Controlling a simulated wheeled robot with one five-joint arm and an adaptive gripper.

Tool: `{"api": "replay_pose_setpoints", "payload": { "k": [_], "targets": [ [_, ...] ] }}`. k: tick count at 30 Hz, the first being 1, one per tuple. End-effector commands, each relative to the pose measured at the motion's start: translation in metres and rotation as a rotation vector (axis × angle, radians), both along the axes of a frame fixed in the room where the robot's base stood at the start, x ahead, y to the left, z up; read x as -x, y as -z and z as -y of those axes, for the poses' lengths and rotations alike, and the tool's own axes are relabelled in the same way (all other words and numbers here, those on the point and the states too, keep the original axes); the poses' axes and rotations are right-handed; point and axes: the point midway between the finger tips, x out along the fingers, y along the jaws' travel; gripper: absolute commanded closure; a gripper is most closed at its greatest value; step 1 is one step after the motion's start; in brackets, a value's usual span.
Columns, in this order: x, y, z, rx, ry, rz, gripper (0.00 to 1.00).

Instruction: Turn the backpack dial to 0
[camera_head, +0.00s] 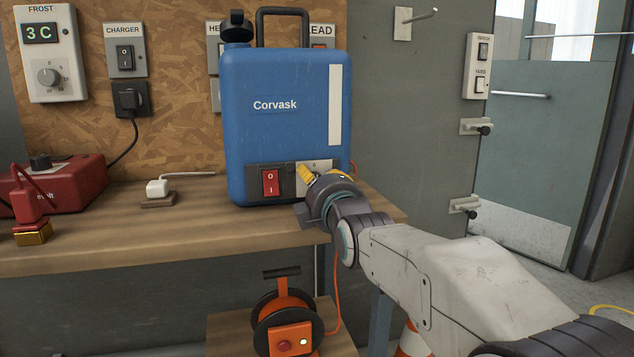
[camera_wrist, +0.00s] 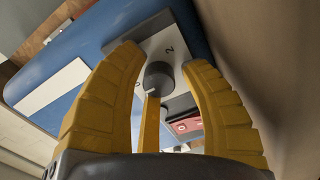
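The blue Corvask backpack tank (camera_head: 285,128) stands upright on the wooden bench. Its dial plate (camera_head: 318,163) is at the lower right of its front, mostly hidden by my gripper (camera_head: 324,175). In the wrist view, the dark round dial (camera_wrist: 158,74) sits on a pale plate (camera_wrist: 176,42) with a "2" beside it and another mark at its left that I cannot read surely. The yellow fingers of my gripper (camera_wrist: 163,58) are open on both sides of the dial, with gaps showing. A narrow yellow strip extends below the dial.
A red rocker switch (camera_head: 270,182) is left of the dial plate; it also shows in the wrist view (camera_wrist: 186,125). An orange cable reel (camera_head: 287,325) stands below.

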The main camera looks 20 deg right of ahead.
Motion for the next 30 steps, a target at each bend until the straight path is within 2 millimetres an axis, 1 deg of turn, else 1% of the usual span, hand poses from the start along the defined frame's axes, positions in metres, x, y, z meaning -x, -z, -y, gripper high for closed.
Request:
{"api": "replay_pose_setpoints", "payload": {
  "k": [1, 3, 4, 11, 16, 20, 30],
  "targets": [
    [0.0, 0.0, 0.0, 0.0, 0.0, 0.001, 0.55],
    [0.0, 0.0, 0.0, -0.001, 0.0, 0.001, 0.49],
    [0.0, -0.001, 0.0, -0.001, 0.0, 0.001, 0.47],
    [0.001, -0.001, 0.0, -0.001, 0.0, 0.002, 0.47],
    [0.009, -0.002, 0.0, -0.001, 0.0, 0.003, 0.47],
    [0.025, -0.002, 0.0, -0.001, 0.0, 0.004, 0.47],
    [0.08, -0.002, 0.0, -0.001, 0.0, 0.004, 0.47]
  ]
}}
